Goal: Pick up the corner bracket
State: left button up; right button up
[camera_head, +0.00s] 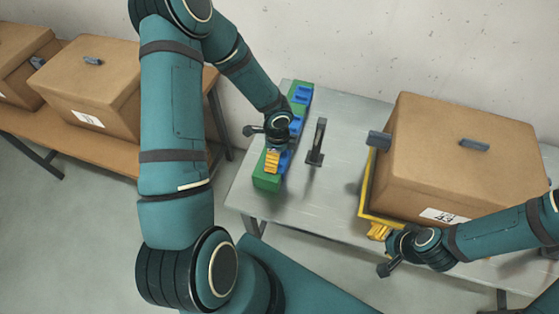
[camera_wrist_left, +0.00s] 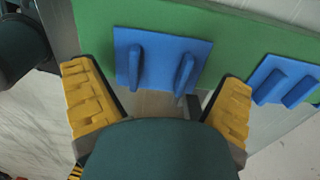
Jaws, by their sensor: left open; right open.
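A yellow L-shaped edge (camera_head: 363,196) runs along the left and front lower sides of the large cardboard box; it looks like the corner bracket, though I cannot be sure. My right gripper (camera_head: 379,231) is open, with its yellow fingers close to the front left corner of that edge; whether they touch it I cannot tell. My left gripper (camera_head: 272,161) is open over the green block (camera_head: 267,182). In the left wrist view its spread yellow fingers (camera_wrist_left: 155,77) face a blue plate with two ridges (camera_wrist_left: 120,45), with nothing between them.
The cardboard box (camera_head: 440,155) fills the right of the grey table (camera_head: 340,200). A dark upright post (camera_head: 317,143) stands between it and the green block. Further blue pieces (camera_head: 302,95) sit on the block. More boxes (camera_head: 85,80) stand on a brown table at left.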

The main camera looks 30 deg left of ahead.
pick_arm(q)
jog(key=shift+f, duration=0.4)
jog(key=c, duration=1.3)
